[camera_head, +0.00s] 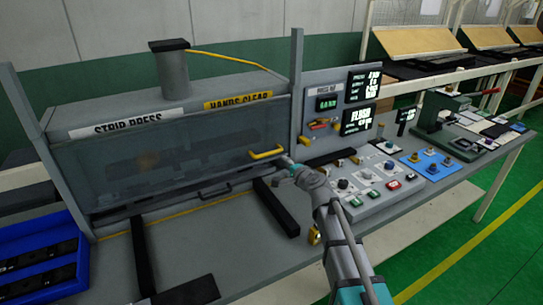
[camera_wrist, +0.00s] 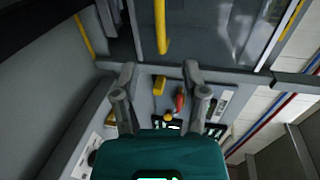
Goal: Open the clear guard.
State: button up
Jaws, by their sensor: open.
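The clear guard (camera_head: 160,150) is a see-through panel across the front of the strip press. It hangs down and covers the press opening. A yellow handle (camera_head: 267,153) sits at its lower right; a yellow bar at the top middle of the wrist view (camera_wrist: 161,28) looks like this handle. My gripper (camera_head: 287,163) is just right of the handle in the head view. In the wrist view my gripper (camera_wrist: 160,82) has its two fingers spread with nothing held between them. The yellow bar lies beyond the fingertips, apart from them.
A grey post (camera_head: 297,85) stands right of the guard. A button panel (camera_head: 372,183) and a green hand press (camera_head: 440,125) are to the right. A blue tray (camera_head: 75,225) is at the left. Black rails (camera_head: 276,208) lie on the bench.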

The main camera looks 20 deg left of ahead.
aim_at(268, 153)
jog(key=shift+w+a, duration=0.1)
jog(key=b+x, duration=0.2)
jog(key=x, duration=1.1)
jog(key=shift+w+a+f+b, duration=0.15)
jog(key=shift+a+b, duration=0.1)
jog(key=shift+b, duration=0.15)
jog(key=shift+c, duration=0.2)
grip_shut()
